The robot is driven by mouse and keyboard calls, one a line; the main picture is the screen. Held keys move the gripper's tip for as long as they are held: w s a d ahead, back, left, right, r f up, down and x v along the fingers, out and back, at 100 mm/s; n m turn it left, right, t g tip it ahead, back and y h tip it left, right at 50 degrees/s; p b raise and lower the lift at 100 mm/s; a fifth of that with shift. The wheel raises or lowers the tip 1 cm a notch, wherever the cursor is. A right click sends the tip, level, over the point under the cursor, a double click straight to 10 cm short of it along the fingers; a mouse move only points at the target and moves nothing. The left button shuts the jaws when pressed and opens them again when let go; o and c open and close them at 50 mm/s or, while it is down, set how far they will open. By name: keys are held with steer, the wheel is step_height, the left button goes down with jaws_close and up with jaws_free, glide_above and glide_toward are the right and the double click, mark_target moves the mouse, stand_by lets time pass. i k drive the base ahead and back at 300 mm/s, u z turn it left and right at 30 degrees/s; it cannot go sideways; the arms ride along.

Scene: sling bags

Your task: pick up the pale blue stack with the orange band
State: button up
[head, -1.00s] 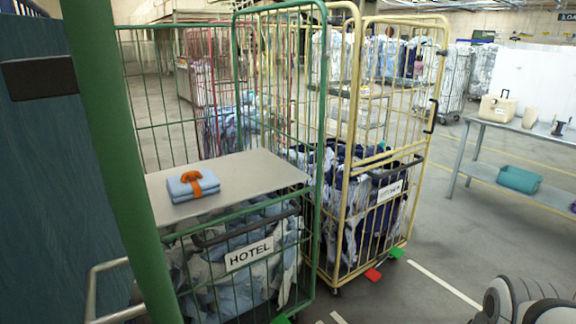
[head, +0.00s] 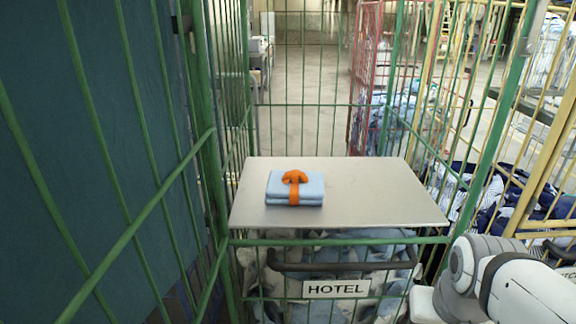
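The pale blue stack (head: 311,189) is a small folded pile lying flat on a grey shelf (head: 375,195) of the green cage trolley. An orange band (head: 294,190) runs around its middle, with a knot or loop on top. The stack sits on the left half of the shelf, and nothing touches it. My white arm shows at the lower right, in front of the trolley. My gripper cannot be made out in the head view.
The green cage (head: 212,160) has bars left, right and behind the shelf; its front above the shelf looks open. A HOTEL sign (head: 336,288) and dark handle (head: 340,266) are below, with linen underneath. A yellow cage (head: 545,170) stands close on the right.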

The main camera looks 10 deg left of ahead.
mark_target(294, 187)
steer(key=u, duration=0.35)
steer(key=i, duration=0.7)
steer(key=u, duration=0.4)
steer(key=k, duration=0.9)
steer(key=u, duration=0.15)
steer(key=i, duration=0.9)
steer(key=z, duration=0.1)
